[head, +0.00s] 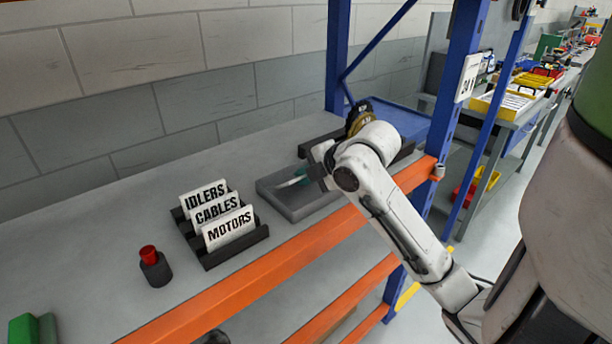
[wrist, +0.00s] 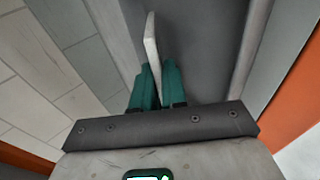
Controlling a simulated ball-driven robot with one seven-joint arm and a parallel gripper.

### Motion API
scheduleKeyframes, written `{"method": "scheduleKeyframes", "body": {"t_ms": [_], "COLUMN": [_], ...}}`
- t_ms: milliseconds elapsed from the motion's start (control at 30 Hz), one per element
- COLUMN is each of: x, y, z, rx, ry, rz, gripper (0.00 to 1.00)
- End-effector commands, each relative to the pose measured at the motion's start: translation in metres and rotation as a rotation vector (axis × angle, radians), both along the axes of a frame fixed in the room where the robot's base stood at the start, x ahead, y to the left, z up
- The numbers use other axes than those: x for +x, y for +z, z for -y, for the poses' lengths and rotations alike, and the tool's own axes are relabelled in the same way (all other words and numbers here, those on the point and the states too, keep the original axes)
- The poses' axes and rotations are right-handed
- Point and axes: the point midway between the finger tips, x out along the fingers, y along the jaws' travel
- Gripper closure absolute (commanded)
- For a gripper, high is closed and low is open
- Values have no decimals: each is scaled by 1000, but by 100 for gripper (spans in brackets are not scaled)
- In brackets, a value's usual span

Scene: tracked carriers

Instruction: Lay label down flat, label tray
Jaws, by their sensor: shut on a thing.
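My gripper (wrist: 153,85) has two green fingers shut on a thin white label (wrist: 151,40), seen nearly edge-on in the wrist view. In the head view my gripper (head: 300,176) is over the grey label tray (head: 313,207), with a pale sliver of the label (head: 288,182) showing. In the wrist view the dark tray floor (wrist: 205,45) lies behind the label. The label stands on edge in the fingers, not flat. I cannot tell whether its far end touches the tray.
A black rack (head: 240,253) left of the tray holds upright cards reading IDLERS, CABLES and MOTORS. A dark cup with a red piece (head: 153,266) stands farther left. A blue upright (head: 338,60) and an orange beam (head: 310,245) bound the shelf.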

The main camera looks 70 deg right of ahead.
Motion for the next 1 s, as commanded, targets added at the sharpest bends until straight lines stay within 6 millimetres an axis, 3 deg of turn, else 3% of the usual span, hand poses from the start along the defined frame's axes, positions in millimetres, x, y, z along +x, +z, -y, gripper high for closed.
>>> {"method": "scheduleKeyframes", "body": {"t_ms": [267, 300, 567, 1000], "x": [0, 0, 0, -11], "y": [0, 0, 0, 9], "z": [0, 0, 0, -4], "rx": [0, 0, 0, -2], "ry": [0, 0, 0, -1], "rz": [1, 1, 1, 2], "gripper": [100, 84, 59, 58]}}
